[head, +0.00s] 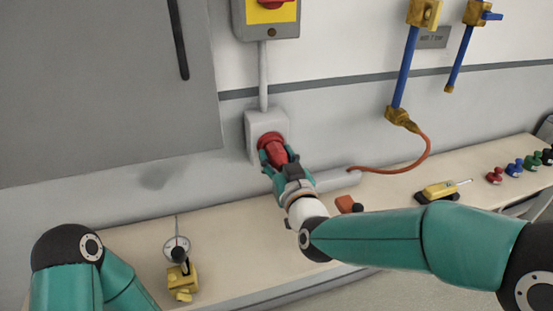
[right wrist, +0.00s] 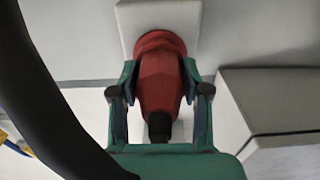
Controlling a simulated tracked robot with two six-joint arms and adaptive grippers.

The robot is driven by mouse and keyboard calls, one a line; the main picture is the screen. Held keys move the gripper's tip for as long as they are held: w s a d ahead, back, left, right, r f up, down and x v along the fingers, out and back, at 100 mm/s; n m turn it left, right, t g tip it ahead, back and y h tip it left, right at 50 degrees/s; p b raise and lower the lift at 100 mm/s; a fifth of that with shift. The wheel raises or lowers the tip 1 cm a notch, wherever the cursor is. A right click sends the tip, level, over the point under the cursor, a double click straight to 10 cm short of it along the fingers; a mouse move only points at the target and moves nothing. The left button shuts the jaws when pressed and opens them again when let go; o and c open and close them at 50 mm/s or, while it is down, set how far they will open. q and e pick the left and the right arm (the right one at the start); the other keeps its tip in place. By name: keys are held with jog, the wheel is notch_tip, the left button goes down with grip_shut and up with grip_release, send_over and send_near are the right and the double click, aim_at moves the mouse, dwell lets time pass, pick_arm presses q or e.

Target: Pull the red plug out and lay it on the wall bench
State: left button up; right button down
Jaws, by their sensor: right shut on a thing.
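The red plug (head: 277,150) sits at the grey wall socket box (head: 252,130), its front against the socket. In the right wrist view the red plug (right wrist: 160,82) points up to the pale socket box (right wrist: 128,18), and I see no gap between them. My right gripper (head: 274,160) is shut on the plug, with one finger on each side of its body; it also shows in the right wrist view (right wrist: 160,90). The wall bench (head: 235,235) runs below the socket. My left arm shows at the lower left, but its gripper is out of view.
A dial gauge (head: 177,248) on a yellow base stands on the bench at left. An orange block (head: 345,204), a yellow meter (head: 440,190) and an orange hose (head: 415,160) lie to the right. Several coloured knobbed pieces (head: 514,168) stand at far right. Bench below the socket is clear.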

jog(key=shift+s, duration=0.1)
jog(key=shift+b+v, duration=0.55)
jog(key=shift+v, duration=0.35)
jog(key=shift+b+v, duration=0.85)
jog(key=shift+v, duration=1.15)
